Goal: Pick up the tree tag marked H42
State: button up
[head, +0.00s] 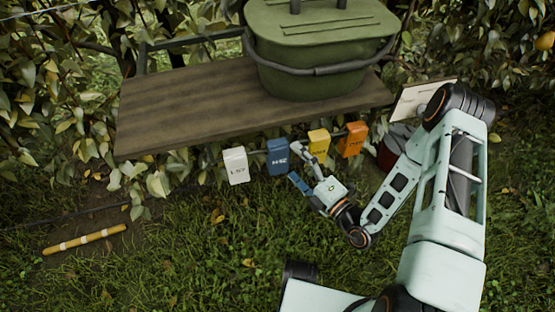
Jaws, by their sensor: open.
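Several tree tags hang in a row below the front edge of the wooden shelf in the head view. The blue tag (278,157) has a marking that looks like H42. A white tag (235,165) marked L57 is to its left. A yellow tag (318,142) and an orange tag (352,139) are to its right, their markings too small to read surely. My gripper (296,163) is open, with its fingers pointing up and left just beside the blue tag's right side. I cannot tell whether a finger touches it. Nothing shows between the fingers.
The wooden shelf (185,105) overhangs the tags and carries a green lidded container (318,70). A white board (412,99) and a dark red object (392,150) are behind my arm. A yellow banded stick (85,240) lies on the ground at left. Open grass lies in front.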

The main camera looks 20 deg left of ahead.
jog(key=b+x, duration=0.1)
jog(key=x, duration=0.3)
jog(key=shift+s+a+f+b, duration=0.1)
jog(key=shift+f+b, duration=0.05)
jog(key=shift+b, duration=0.15)
jog(key=shift+w+a, duration=0.4)
jog(key=shift+a, duration=0.05)
jog(key=shift+c, duration=0.6)
jog(key=c, duration=0.8)
